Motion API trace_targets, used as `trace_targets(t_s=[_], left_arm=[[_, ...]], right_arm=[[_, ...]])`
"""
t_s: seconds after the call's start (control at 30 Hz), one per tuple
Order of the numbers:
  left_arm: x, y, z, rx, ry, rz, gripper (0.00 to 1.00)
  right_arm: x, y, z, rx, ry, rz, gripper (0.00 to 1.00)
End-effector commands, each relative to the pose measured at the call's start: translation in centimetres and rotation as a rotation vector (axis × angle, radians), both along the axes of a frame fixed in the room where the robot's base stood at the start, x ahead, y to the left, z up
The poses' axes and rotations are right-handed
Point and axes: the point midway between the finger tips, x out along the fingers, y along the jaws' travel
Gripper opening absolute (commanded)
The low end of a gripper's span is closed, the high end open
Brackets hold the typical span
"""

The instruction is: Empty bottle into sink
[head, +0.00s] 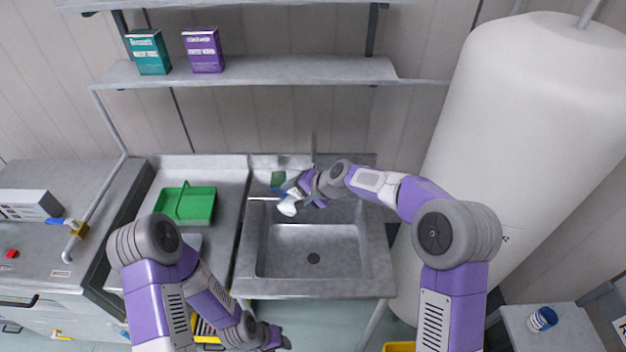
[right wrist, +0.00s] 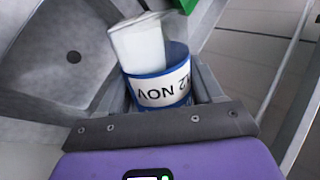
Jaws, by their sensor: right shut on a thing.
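My right gripper (head: 298,194) is shut on a bottle with a white end (head: 287,208), above the back left part of the grey metal sink (head: 313,232). The white end points down and to the left in the head view, so the bottle looks tilted. In the right wrist view, the bottle (right wrist: 163,90) has a blue body with a white label and a pale white part beyond it, between the fingers. Whether liquid is inside or flowing cannot be told. My left gripper (head: 277,339) hangs low in front of the counter, away from the bottle; its jaws are unclear.
A green tray (head: 187,206) sits on the counter left of the sink. A tap (head: 314,150) rises behind the basin. A large white tank (head: 520,130) stands to the right. A blue and white container (head: 543,319) is on the lower right table. Boxes (head: 203,50) stand on the shelf.

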Motion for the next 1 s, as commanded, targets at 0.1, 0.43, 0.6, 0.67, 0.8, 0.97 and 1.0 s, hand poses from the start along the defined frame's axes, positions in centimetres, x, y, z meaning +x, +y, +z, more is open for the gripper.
trace_targets(t_s=[0.1,0.43,0.6,0.67,0.8,0.97,1.0], left_arm=[[0.0,0.0,0.4,0.000,0.000,0.000,0.43],[0.0,0.0,1.3,0.000,0.000,0.000,0.43],[0.0,0.0,1.9,0.000,0.000,0.000,0.43],[0.0,0.0,2.1,0.000,0.000,0.000,0.43],[0.0,0.0,2.3,0.000,0.000,0.000,0.43],[0.0,0.0,2.4,0.000,0.000,0.000,0.43],[0.0,0.0,2.4,0.000,0.000,0.000,0.43]], right_arm=[[0.1,-0.2,0.2,0.011,0.018,-0.004,0.34],[0.2,-0.6,0.7,0.041,0.069,-0.010,0.34],[0.2,-0.9,1.0,0.058,0.097,-0.014,0.34],[0.3,-1.0,1.2,0.065,0.106,-0.015,0.34],[0.2,-1.1,1.2,0.074,0.121,-0.017,0.34],[0.0,-1.0,1.3,0.079,0.131,-0.018,0.34],[-0.1,-1.0,1.3,0.081,0.134,-0.019,0.34]])
